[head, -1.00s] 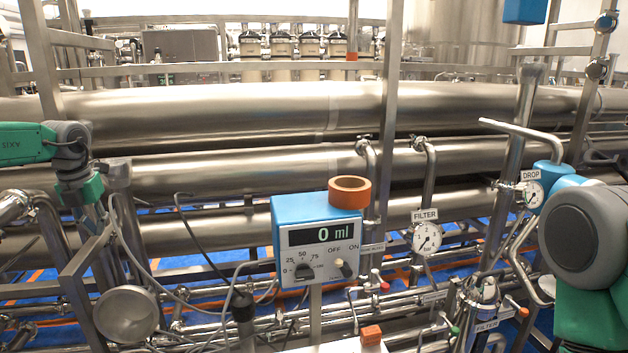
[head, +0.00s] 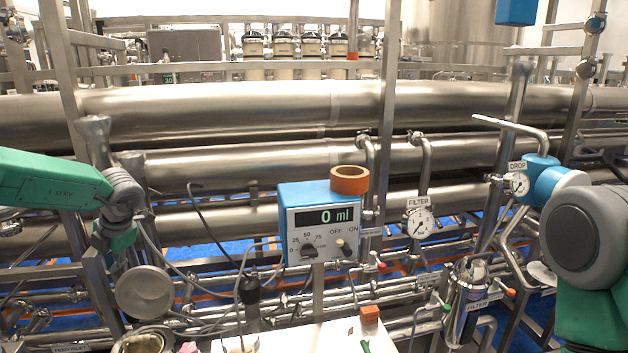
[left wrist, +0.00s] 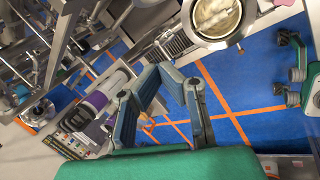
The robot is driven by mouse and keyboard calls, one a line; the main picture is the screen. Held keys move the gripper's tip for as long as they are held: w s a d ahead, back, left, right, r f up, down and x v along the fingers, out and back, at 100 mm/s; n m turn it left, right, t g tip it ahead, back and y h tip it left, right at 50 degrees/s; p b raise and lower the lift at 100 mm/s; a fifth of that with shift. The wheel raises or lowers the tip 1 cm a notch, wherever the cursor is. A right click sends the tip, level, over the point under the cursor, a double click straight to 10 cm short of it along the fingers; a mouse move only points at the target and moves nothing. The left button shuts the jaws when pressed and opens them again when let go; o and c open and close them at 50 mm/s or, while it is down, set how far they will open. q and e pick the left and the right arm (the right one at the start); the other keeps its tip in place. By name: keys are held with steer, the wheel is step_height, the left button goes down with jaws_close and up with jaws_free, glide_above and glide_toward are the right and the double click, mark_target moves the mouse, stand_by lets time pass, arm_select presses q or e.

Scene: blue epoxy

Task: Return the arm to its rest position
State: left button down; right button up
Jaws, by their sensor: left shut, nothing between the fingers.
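My left arm (head: 60,182), green with a grey joint (head: 122,190), comes in from the left in the head view and bends downward in front of the steel pipes. I cannot make out its fingers there. In the left wrist view my left gripper (left wrist: 160,70) has its two blue-grey fingers shut with nothing between them, above a blue floor with orange lines. My right arm (head: 585,240), grey and green, stands at the right edge of the head view. Its gripper is out of view.
A blue meter box (head: 320,222) reading 0 ml carries an orange tape roll (head: 349,180). A round grey disc (head: 144,292) sits below my left arm. A FILTER gauge (head: 420,223) and a steel filter housing (head: 468,290) stand right of the meter. A white surface (head: 300,338) lies at the bottom.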

arm_select(q)
steer(key=s+d+f+m+t, duration=0.2)
steer(key=s+d+f+m, duration=0.5)
steer(key=f+m, duration=0.3)
steer(key=s+d+f+m+t, duration=0.2)
steer(key=s+d+f+m, duration=0.5)
steer(key=f+m, duration=0.35)
steer(key=s+d+f+m+g+h, duration=0.1)
steer(key=s+d+m+g+h, duration=0.2)
steer(key=s, duration=0.7)
steer(key=s+d+f+m+g, duration=0.1)
steer(key=s+d+m, duration=0.1)
steer(key=s+m, duration=0.65)
steer(key=s+d+f+m+g+h, duration=0.1)
steer(key=s+d+m+h, duration=0.15)
steer(key=s, duration=1.05)
steer(key=w+d+f+b, duration=0.1)
steer(key=w+f+b, duration=0.2)
steer(key=f+b, duration=0.8)
steer(key=shift+w+d+t+y+b, duration=0.2)
steer(key=shift+w+t+y+b, duration=0.1)
steer(key=shift+w+y+b, duration=0.1)
